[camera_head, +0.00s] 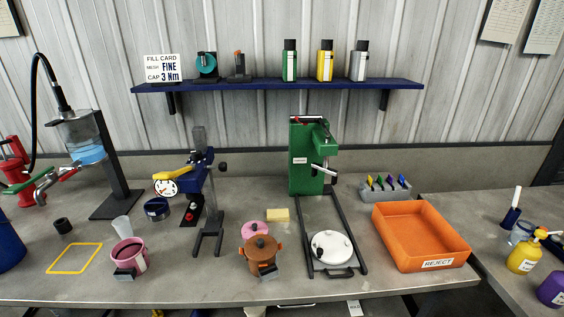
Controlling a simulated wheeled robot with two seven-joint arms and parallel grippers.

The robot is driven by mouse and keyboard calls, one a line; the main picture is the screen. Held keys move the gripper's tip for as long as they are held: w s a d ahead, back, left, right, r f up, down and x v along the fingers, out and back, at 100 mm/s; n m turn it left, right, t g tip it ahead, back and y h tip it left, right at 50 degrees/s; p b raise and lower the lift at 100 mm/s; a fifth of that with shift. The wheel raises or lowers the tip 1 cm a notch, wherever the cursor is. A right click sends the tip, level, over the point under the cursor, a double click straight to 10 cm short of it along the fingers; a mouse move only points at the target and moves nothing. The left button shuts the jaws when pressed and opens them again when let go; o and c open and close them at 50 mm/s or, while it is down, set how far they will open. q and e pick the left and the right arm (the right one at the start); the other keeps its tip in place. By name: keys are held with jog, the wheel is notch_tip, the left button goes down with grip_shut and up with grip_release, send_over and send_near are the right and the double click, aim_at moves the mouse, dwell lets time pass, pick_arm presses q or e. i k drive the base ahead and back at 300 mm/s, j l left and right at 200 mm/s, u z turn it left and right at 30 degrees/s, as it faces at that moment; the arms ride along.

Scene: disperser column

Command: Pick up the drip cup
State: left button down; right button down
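No cup carries a readable label, so I cannot tell for certain which is the drip cup. A small translucent tapered cup (122,228) stands upright on the left part of the bench, just behind a pink pot (128,254). A small black cup-like piece (63,226) sits farther left, behind a yellow square outline (75,258). Neither of my grippers shows in the head view.
A tank stand (115,175) with a red and green valve is at the left. A blue column machine (205,195), copper pot (260,248), green press (305,165), white round lid (331,247) and orange reject tray (420,232) fill the bench. A blue shelf (270,87) hangs above.

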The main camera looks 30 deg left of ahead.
aim_at(122, 226)
jog(key=u, duration=0.45)
jog(key=k+u, duration=0.1)
jog(key=u, duration=0.8)
jog(key=k+j+u, duration=0.1)
jog(key=u, duration=0.8)
jog(key=j, duration=0.25)
jog(key=i+z, duration=0.05)
jog(key=i, duration=0.05)
